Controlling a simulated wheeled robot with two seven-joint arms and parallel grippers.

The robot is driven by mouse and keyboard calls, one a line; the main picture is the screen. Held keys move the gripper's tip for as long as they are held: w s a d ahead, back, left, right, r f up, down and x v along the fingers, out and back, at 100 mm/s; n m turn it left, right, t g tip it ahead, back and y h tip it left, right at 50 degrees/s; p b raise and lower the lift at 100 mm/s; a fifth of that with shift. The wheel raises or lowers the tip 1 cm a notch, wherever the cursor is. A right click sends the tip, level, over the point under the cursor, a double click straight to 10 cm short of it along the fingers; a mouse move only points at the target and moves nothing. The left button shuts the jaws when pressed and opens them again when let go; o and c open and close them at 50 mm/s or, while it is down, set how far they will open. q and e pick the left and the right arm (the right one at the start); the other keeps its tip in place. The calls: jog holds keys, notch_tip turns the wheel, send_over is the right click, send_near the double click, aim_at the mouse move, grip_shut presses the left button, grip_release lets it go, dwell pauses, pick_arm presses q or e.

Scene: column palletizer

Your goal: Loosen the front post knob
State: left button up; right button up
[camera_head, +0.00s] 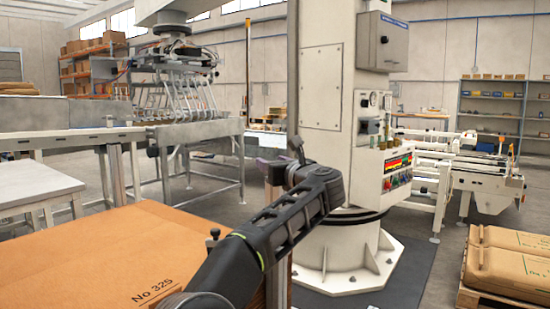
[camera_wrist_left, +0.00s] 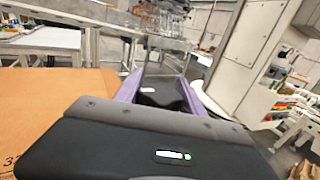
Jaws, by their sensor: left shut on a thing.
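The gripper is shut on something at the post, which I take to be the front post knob. The knob's outline is mostly hidden, so its turn cannot be seen. My right gripper is out of view.
A large cardboard box (camera_head: 110,250), marked "No 325", fills the lower left, close beside my left arm. The white column (camera_head: 325,110) with its control panel (camera_head: 397,168) stands just behind the post. Brown sacks (camera_head: 510,262) lie on a pallet at lower right.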

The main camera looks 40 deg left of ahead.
pick_arm(q)
jog(key=shift+s+r+n+g+y+p, duration=0.15)
jog(key=shift+n+g+y+p, duration=0.35)
jog(key=shift+g, duration=0.4)
jog(key=shift+a, duration=0.1)
jog(key=o, duration=1.4)
jog(key=b+v, duration=0.1)
jog(key=v, duration=0.6)
jog(key=shift+s+d, duration=0.15)
jog(key=shift+d, duration=0.2)
